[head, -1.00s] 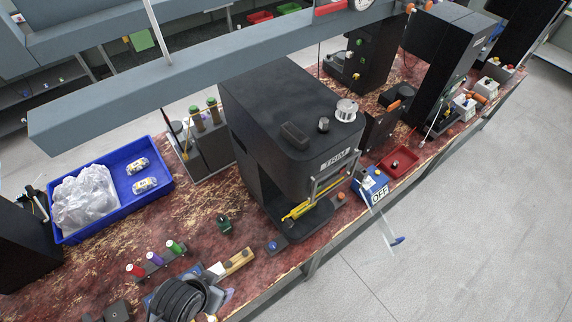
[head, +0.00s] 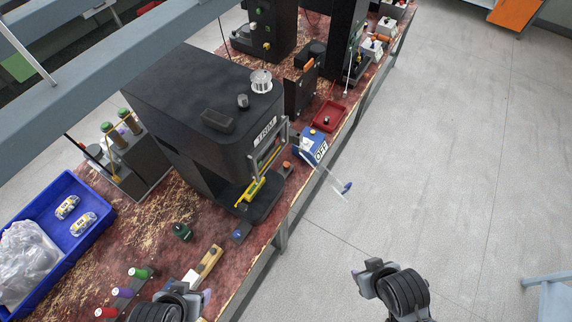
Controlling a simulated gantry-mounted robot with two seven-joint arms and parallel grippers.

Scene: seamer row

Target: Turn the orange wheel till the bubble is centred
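No orange wheel with a bubble level can be made out for sure. The small orange knob (head: 286,166) beside the black TRIM machine (head: 200,120) is too small to tell as a wheel. My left gripper (head: 192,297) is at the bottom edge, over the table front near a wooden-handled tool (head: 208,262); its fingers are mostly hidden. My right gripper (head: 366,276) is over the grey floor, right of the table and apart from everything. Its finger gap is not clear. Nothing shows in either gripper.
A blue tray (head: 92,207) with a clear bag and two rolls is at left. Colored spools (head: 122,293) stand near the front. A blue OFF box (head: 315,143) and red tray (head: 329,114) are beyond the machine. The floor at right is open.

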